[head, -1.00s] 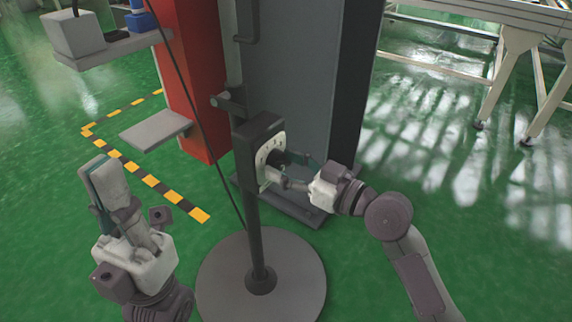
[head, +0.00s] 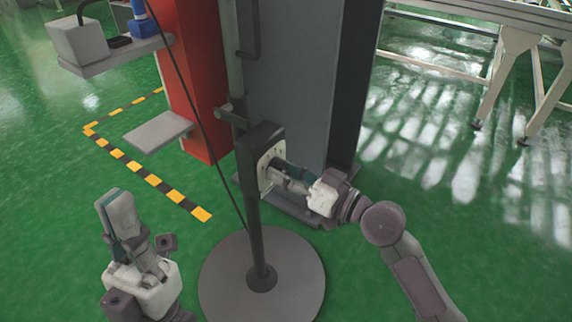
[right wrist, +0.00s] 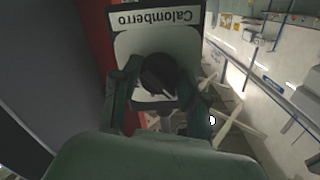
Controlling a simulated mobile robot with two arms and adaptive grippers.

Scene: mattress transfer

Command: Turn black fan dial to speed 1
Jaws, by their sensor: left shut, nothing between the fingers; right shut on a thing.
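The fan's black control box (head: 258,139) sits on a black pole above a round grey base (head: 222,283). Its white dial plate (head: 264,160) faces right. The black dial (right wrist: 160,73) shows in the right wrist view, in front of the pale plate (right wrist: 181,43) and between my right fingers. My right gripper (head: 277,175) is shut on the dial; it also shows in the right wrist view (right wrist: 160,95). The dial's pointer setting cannot be read clearly. My left gripper (head: 108,199) is shut and empty, held upright at the lower left, away from the fan.
A red column (head: 193,75) and a grey panel (head: 291,70) stand behind the fan. A grey shelf (head: 158,132) juts out to the left. A black cable (head: 205,130) hangs beside the pole. Open green floor lies left and right, with a striped line (head: 150,180).

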